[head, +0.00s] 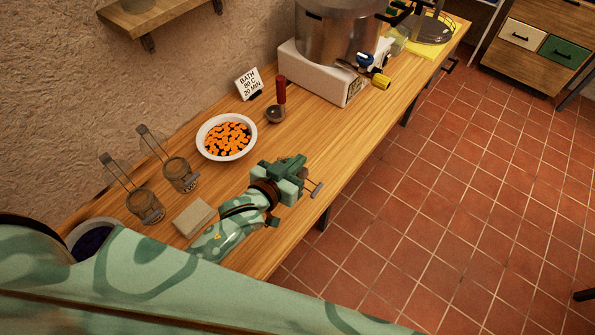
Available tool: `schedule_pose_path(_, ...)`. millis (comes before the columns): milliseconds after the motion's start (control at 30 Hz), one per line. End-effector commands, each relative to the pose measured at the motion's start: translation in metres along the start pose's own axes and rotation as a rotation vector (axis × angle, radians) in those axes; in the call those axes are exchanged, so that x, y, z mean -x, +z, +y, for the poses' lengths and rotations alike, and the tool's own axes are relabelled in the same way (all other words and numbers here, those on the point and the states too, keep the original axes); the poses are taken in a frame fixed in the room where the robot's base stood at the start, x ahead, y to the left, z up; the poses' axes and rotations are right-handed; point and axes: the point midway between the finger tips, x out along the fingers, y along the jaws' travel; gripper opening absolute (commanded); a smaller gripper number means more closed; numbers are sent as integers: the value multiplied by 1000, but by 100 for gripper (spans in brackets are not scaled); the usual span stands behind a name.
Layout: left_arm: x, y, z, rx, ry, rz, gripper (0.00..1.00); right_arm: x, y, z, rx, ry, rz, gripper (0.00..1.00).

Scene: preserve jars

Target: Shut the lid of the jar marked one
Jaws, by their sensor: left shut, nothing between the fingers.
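Two glass clip jars stand side by side on the wooden bench, a nearer jar (146,206) and a farther jar (180,174). Both lids stand raised, tilted up and back to the left: the nearer lid (117,171) and the farther lid (151,142). No mark is readable on either jar, so I cannot tell which is one. My left gripper (296,166) is shut and empty above the bench's front side, to the right of both jars and apart from them. My right gripper is out of view.
A tan block (194,217) lies between the jars and my left arm. A white bowl of orange pieces (227,137), a red-handled ladle (281,95), a sign (248,84) and a large pot (335,30) stand farther along the bench (330,130).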

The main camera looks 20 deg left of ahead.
Motion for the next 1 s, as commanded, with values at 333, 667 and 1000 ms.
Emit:
schedule_pose_path(333, -12, 38, 0, -1, -1, -2, 0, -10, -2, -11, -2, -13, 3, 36)
schedule_pose_path(667, -12, 39, 0, -1, -1, 0, 0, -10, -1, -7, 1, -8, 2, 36)
schedule_pose_path(1000, -16, 58, 3, -94, -25, -5, 0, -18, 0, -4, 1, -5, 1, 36)
